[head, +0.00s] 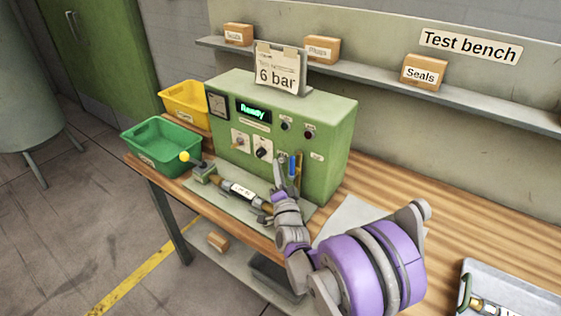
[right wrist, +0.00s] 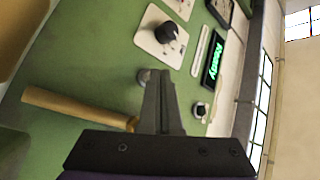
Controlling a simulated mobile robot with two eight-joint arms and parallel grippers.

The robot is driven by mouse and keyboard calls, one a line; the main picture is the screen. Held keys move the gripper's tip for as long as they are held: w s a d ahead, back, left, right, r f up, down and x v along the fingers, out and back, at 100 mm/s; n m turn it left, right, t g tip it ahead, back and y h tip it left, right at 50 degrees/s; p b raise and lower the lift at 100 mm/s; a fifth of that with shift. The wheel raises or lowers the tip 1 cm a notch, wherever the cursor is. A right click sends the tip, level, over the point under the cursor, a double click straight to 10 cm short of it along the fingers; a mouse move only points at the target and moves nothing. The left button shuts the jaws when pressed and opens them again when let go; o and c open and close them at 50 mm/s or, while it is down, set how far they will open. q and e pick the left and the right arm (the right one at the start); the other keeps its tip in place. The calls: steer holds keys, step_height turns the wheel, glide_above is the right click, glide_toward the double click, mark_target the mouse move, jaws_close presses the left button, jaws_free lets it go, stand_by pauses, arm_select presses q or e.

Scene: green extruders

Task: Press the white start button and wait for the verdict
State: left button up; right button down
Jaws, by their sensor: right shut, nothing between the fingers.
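The green test machine (head: 330,150) stands on the bench. Its display (head: 253,110) reads "Ready" in green, and also shows in the right wrist view (right wrist: 215,60). My right gripper (head: 279,164) is shut and empty, with its fingertips close to the front panel, right of the black knob (head: 262,148). In the right wrist view a small pale round button (right wrist: 144,76) shows right at the fingertips (right wrist: 158,72), partly hidden. It looks like the start button; I cannot tell whether the tips touch it. A grey cylindrical part with a white label (head: 240,190) lies in front of the machine.
A green bin (head: 160,146) and a yellow bin (head: 187,97) stand left of the machine. A "6 bar" card (head: 277,72) stands on top. A grey tray (head: 510,288) is at the right.

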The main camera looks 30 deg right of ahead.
steer(key=shift+w+d, duration=0.2)
steer(key=shift+d, duration=0.15)
stand_by(0.6)
steer(key=shift+a, duration=0.1)
steer(key=shift+s+a, duration=0.35)
steer(key=shift+a, duration=0.3)
steer(key=shift+a, duration=0.1)
steer(key=shift+s+a+b, duration=0.2)
steer(key=shift+s+a, duration=0.1)
steer(key=shift+a, duration=0.45)
steer(key=shift+s+a+b, duration=0.25)
steer(key=shift+s+a, duration=0.1)
steer(key=shift+a, duration=0.35)
steer(key=shift+s+a+b, duration=0.2)
steer(key=shift+s+a, duration=0.1)
steer(key=shift+a, duration=0.45)
